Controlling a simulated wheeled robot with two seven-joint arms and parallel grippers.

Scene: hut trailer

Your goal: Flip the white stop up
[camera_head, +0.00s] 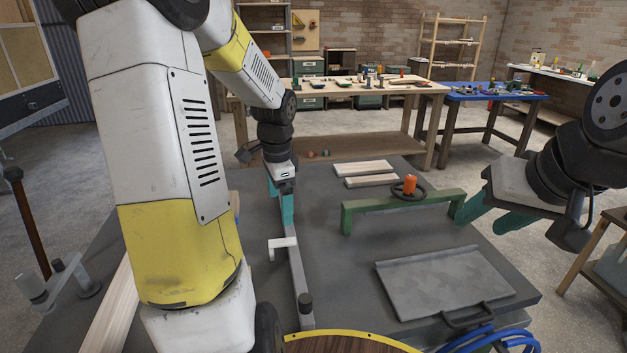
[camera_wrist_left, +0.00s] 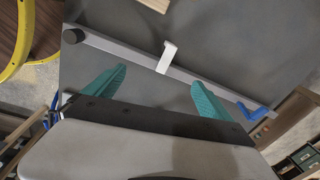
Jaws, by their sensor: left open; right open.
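The white stop (camera_head: 283,243) is a small L-shaped piece on a long grey rail (camera_head: 296,272) on the dark table. In the head view it sticks out to the left of the rail, its end bent downward. It also shows in the left wrist view (camera_wrist_left: 167,57), ahead of and between the teal fingers. My left gripper (camera_head: 283,208) is open and empty above the rail, beyond the stop; its fingers also show in the left wrist view (camera_wrist_left: 158,80). My right gripper (camera_head: 486,218) is open and empty at the right, beside the green frame.
A green frame (camera_head: 404,202) with a black handwheel and orange knob stands right of the rail. A grey metal plate (camera_head: 440,280) with a handle lies at the front right. A black knob (camera_head: 305,300) is at the rail's near end. Light boards (camera_head: 363,170) lie at the back.

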